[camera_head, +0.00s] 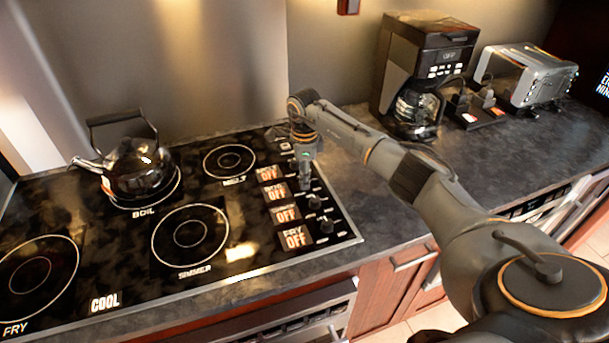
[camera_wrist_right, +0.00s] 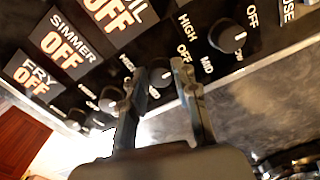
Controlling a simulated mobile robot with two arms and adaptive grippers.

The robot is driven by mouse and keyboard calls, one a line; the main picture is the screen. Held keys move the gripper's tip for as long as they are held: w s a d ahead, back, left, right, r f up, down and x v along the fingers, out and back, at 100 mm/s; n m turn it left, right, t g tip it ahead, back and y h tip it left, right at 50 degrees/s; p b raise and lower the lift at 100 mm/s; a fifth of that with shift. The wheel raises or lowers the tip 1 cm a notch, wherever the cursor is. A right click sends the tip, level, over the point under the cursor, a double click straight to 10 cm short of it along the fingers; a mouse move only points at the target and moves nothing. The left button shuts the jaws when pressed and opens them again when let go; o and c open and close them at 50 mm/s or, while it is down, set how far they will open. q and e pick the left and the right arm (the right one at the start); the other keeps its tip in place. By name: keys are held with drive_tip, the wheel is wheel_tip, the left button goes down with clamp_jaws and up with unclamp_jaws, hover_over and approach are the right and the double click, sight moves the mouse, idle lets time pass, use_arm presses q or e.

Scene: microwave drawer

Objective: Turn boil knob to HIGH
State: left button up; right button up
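The boil knob (camera_wrist_right: 160,76) is a dark round knob seen between the two fingers of my right gripper (camera_wrist_right: 158,80) in the wrist view. The fingers are apart, one on each side of it; I cannot tell whether they touch it. In the head view my right gripper (camera_head: 304,182) points down over the knob row and hides this knob. The boil display (camera_head: 277,193) reads OFF. The boil burner (camera_head: 122,206) is at the back left of the cooktop (camera_head: 130,240). My left gripper is not in view.
A dark kettle (camera_head: 138,168) stands on the boil burner. Neighbouring knobs sit close by: melt (camera_wrist_right: 227,37), simmer (camera_wrist_right: 110,99) and fry (camera_head: 326,227). A coffee maker (camera_head: 420,60) and a toaster (camera_head: 525,75) stand on the counter (camera_head: 355,185) to the right.

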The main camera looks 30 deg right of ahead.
clamp_jaws()
